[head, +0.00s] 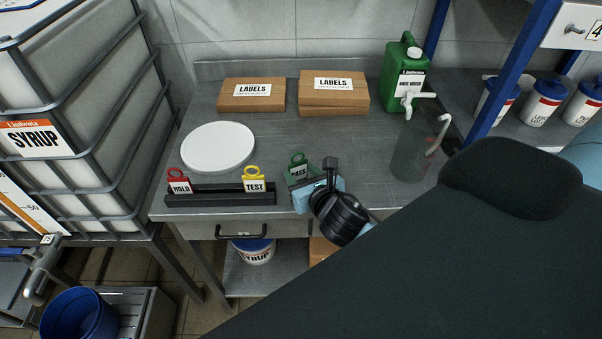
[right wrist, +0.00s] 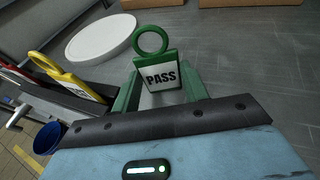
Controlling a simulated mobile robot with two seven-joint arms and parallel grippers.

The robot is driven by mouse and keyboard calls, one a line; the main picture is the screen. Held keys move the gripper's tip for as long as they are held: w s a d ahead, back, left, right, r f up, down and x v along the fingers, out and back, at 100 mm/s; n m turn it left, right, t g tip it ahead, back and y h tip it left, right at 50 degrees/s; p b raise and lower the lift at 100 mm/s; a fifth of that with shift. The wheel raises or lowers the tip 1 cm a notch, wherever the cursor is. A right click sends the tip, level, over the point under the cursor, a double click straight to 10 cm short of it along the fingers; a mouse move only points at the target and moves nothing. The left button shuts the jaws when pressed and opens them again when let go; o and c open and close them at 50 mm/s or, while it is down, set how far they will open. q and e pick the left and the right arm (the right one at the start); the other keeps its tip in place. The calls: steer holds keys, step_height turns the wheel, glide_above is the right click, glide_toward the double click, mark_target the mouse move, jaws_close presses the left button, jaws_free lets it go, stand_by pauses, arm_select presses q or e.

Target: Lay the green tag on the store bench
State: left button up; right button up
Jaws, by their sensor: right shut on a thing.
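The green tag (head: 298,168) has a ring on top and a white label reading PASS. My right gripper (head: 301,180) is shut on it, near the front edge of the steel bench (head: 340,145). In the right wrist view the tag (right wrist: 160,75) stands upright between the two green fingers of the right gripper (right wrist: 160,92). Whether the tag's lower end touches anything is hidden. The bench top (right wrist: 235,55) shows beyond the tag. My left gripper is not in view.
A black rack (head: 220,198) holds a red HOLD tag (head: 179,182) and a yellow TEST tag (head: 254,180), just left of my gripper. A white round lid (head: 218,147), LABELS boxes (head: 333,93), a green jug (head: 402,75) and a clear pitcher (head: 412,155) stand on the bench. The bench middle is clear.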

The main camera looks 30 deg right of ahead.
steer(key=shift+f, duration=0.1)
steer(key=o, duration=1)
steer(key=shift+c, duration=0.2)
steer(key=shift+s+r, duration=0.15)
steer(key=shift+r, duration=0.1)
steer(key=v, duration=1.1)
steer(key=shift+s, duration=0.3)
steer(key=s+a+f+m+g+y, duration=0.2)
steer(key=s+f+m, duration=0.7)
steer(key=m, duration=0.7)
steer(key=s+a+f+m+g+y, duration=0.2)
steer(key=s+a+f+m, duration=0.3)
steer(key=s+f+m, duration=0.4)
steer(key=shift+s+a+f+m+g, duration=0.2)
steer(key=shift+f+m+g, duration=0.7)
steer(key=shift+f+m, duration=2.65)
